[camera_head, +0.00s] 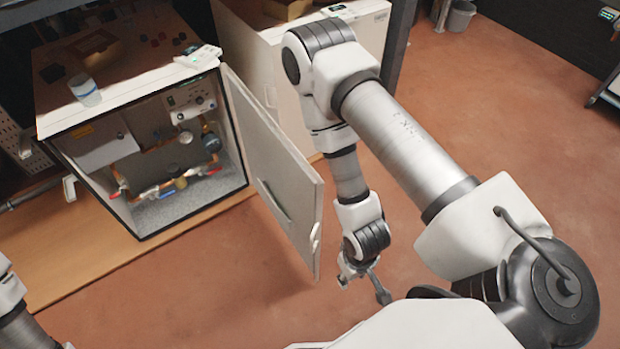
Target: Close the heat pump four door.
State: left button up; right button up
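The heat pump (143,157) is a white cabinet at the left, with its front open and pipes, valves and gauges showing inside. Its door (277,165) is hinged on the cabinet's right side and stands wide open, swung out toward me. A dark handle slot shows low on the door's inner face. My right gripper (366,284) is just to the right of the door's free lower edge, apart from it as far as I can tell; how far its fingers are parted is unclear. My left arm shows only at the lower left edge, and its gripper is out of view.
A cup (84,89) and a small white device (198,56) are on top of the cabinet. A second white cabinet (252,45) stands behind the door. A grey bucket (461,15) is at the back. The reddish floor (500,110) at the right is clear.

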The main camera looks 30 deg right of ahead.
aim_at(270, 156)
jog(key=l+u, duration=0.15)
jog(key=l, duration=0.4)
jog(key=l+u, duration=0.15)
jog(key=l, duration=0.45)
jog(key=k+l+u, duration=0.1)
jog(key=l, duration=0.45)
jog(key=k+l+u, duration=0.15)
jog(key=l, duration=0.4)
jog(key=k+l, duration=0.15)
jog(key=k, duration=0.35)
jog(key=k+l+z, duration=0.1)
jog(key=z, duration=0.35)
jog(key=k+l+z, duration=0.15)
jog(key=z, duration=0.35)
jog(key=k, duration=0.05)
